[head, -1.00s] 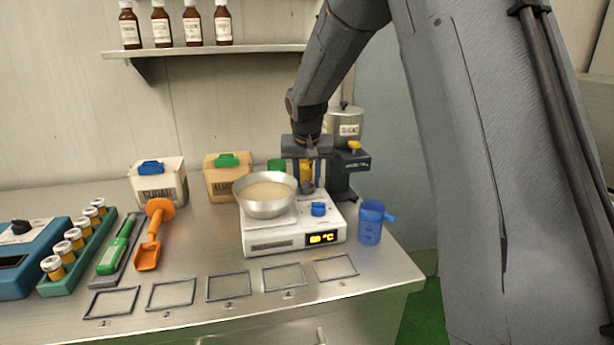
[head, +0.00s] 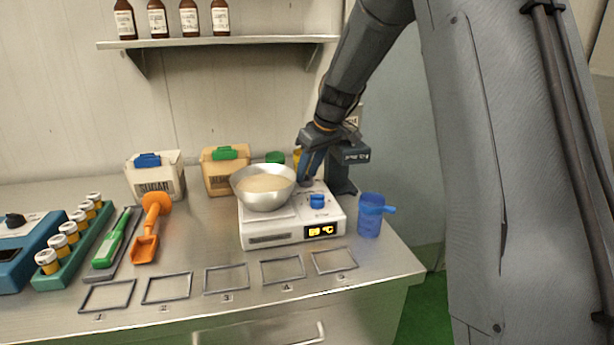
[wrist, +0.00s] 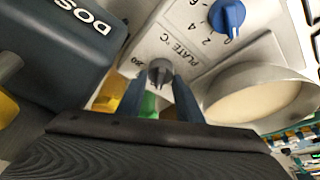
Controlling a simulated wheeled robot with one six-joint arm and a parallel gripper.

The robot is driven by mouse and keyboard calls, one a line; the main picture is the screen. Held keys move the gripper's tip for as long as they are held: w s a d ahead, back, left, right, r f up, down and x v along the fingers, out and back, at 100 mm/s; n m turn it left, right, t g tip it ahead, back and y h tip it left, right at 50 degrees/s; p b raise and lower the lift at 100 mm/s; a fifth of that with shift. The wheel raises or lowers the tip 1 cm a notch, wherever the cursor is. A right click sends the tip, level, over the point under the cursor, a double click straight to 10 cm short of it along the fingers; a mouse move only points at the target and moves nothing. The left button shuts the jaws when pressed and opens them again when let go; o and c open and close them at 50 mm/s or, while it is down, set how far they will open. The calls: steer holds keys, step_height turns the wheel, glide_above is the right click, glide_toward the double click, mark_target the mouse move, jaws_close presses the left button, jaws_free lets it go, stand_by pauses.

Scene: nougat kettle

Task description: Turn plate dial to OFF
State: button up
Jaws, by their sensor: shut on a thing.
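The hotplate (head: 285,228) is a white unit with a lit yellow °C display on its front. In the wrist view, the grey plate dial (wrist: 160,72) sits beside the printed "PLATE °C" label. My gripper (wrist: 160,82) has its two blue-grey fingers on either side of this dial, shut on it. In the head view my gripper (head: 307,180) reaches down tilted to the hotplate's back right, and its fingers hide the dial. A blue knob (wrist: 227,17) with numbers around it is nearby, and also shows in the head view (head: 317,201).
A steel bowl (head: 264,200) of pale contents stands on the hotplate, close left of my fingers. A dark dosing unit (head: 345,158) stands close behind right. A blue jug (head: 370,220) is at the right. Several empty frames lie along the counter's front.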

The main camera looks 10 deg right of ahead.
steer(key=shift+n+g+b, duration=0.3)
steer(key=shift+n+b, duration=0.1)
steer(key=shift+n, duration=0.2)
steer(key=o, duration=1)
steer(key=shift+b+v, duration=0.6)
steer(key=shift+v, duration=3.35)
steer(key=shift+o, duration=0.4)
steer(key=shift+d+f, duration=0.1)
steer(key=shift+d, duration=0.05)
